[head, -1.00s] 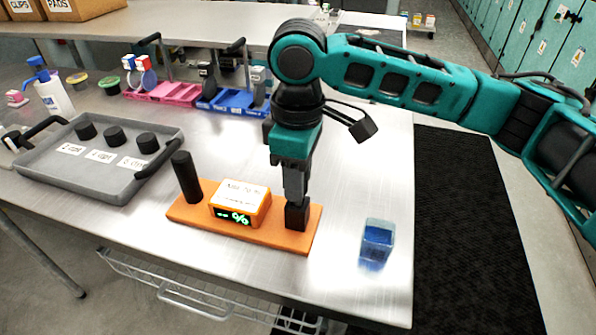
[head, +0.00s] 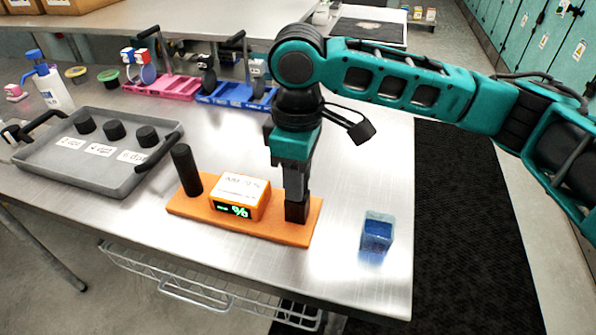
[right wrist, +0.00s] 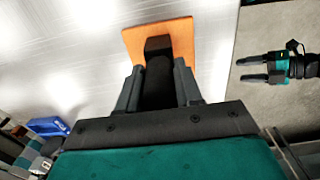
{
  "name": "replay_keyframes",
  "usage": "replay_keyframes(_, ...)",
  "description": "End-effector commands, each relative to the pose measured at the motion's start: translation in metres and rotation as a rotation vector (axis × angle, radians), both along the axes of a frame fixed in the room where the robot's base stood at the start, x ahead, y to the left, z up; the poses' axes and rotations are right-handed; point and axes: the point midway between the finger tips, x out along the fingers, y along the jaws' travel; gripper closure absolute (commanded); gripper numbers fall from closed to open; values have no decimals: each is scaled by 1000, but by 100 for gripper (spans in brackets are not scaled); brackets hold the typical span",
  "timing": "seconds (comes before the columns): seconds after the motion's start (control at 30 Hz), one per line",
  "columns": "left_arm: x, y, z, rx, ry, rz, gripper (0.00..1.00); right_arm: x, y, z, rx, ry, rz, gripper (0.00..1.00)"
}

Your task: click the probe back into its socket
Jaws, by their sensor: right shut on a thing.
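The orange base (head: 240,222) lies near the table's front edge, with a white-topped display box (head: 241,195) showing a green percent sign and a thick black post (head: 186,171) at its left end. My right gripper (head: 297,190) points down over the base's right end, shut on the black probe (right wrist: 159,85). The probe's lower end is at a black block (head: 297,210) on the base; whether it is fully seated cannot be told. My left gripper (right wrist: 262,69) shows only in the right wrist view, fingers apart and empty.
A grey tray (head: 62,165) with several black knobs lies left. Pink (head: 160,88) and blue (head: 232,95) racks stand behind. The table behind the base is mostly clear.

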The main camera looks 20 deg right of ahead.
Motion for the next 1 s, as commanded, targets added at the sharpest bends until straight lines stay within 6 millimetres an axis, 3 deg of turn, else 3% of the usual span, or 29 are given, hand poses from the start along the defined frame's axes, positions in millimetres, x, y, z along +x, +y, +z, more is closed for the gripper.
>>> replay_keyframes(0.67, -1, 0, -1, 0, 2, 0, 34, 0, 0, -11, 0, 0, 0, 95)
replay_keyframes(0.7, -1, 0, -1, 0, 2, 0, 34, 0, 0, -11, 0, 0, 0, 100)
replay_keyframes(0.87, -1, 0, -1, 0, 2, 0, 34, 0, 0, -11, 0, 1, 0, 100)
replay_keyframes(0.9, -1, 0, -1, 0, 2, 0, 34, 0, 0, -11, 0, 1, 0, 62)
replay_keyframes(1.0, -1, 0, -1, 0, 2, 0, 34, 0, 0, -11, 0, 1, 0, 53)
